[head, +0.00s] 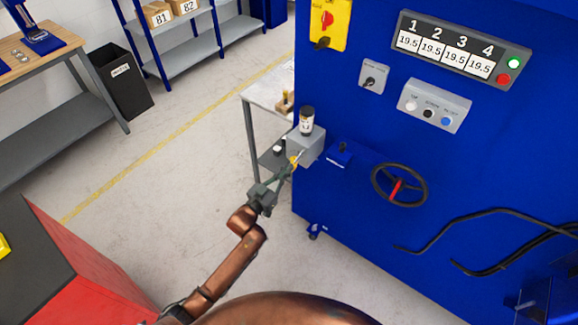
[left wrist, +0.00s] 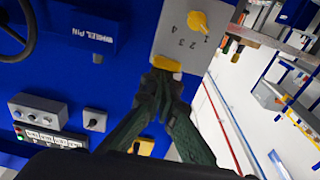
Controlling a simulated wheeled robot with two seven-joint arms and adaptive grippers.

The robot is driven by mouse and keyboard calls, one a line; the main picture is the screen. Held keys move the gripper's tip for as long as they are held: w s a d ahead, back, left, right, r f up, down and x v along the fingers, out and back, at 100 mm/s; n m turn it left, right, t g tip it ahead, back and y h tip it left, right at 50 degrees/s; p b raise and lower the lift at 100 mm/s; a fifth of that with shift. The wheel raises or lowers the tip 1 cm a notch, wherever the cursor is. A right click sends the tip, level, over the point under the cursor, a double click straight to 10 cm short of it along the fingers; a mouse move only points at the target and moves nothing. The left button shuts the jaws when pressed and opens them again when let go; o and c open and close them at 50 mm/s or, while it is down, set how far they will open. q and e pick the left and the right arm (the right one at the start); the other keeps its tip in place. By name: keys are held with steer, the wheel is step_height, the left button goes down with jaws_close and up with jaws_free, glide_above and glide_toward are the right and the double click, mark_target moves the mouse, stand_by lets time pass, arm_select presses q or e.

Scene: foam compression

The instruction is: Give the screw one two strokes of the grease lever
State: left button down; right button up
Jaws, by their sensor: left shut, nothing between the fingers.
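The grease unit is a grey box (head: 306,147) on the side of the blue machine, with a dark-capped bottle (head: 306,121) on top. In the left wrist view its grey face (left wrist: 176,38) carries the numbers 1 to 4 and a yellow selector knob (left wrist: 196,21), whose pointer lies close to the 1. A yellow lever end (left wrist: 166,64) sits at the edge of this face. My left gripper (head: 290,171) is shut and empty; its fingertips (left wrist: 163,84) are right at the lever, and I cannot tell whether they touch it. My right gripper is out of view.
The blue machine (head: 350,215) fills the right side, with a handwheel (head: 399,186), a button box (head: 434,106) and a display (head: 460,50) reading 19.5 four times. A small table (head: 266,95) stands behind the grease unit.

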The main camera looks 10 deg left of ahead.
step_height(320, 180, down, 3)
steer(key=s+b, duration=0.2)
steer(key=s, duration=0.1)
arm_select(q)
steer(key=r+p+v, duration=0.2)
steer(key=p+v, duration=0.2)
steer(key=v, duration=0.7)
steer(key=shift+s+a+t, duration=0.15)
steer(key=shift+t, duration=0.25)
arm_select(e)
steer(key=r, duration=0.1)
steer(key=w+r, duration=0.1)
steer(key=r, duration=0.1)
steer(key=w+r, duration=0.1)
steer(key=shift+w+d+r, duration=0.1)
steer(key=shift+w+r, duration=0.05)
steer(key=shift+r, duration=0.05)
arm_select(q)
steer(key=shift+f, duration=0.1)
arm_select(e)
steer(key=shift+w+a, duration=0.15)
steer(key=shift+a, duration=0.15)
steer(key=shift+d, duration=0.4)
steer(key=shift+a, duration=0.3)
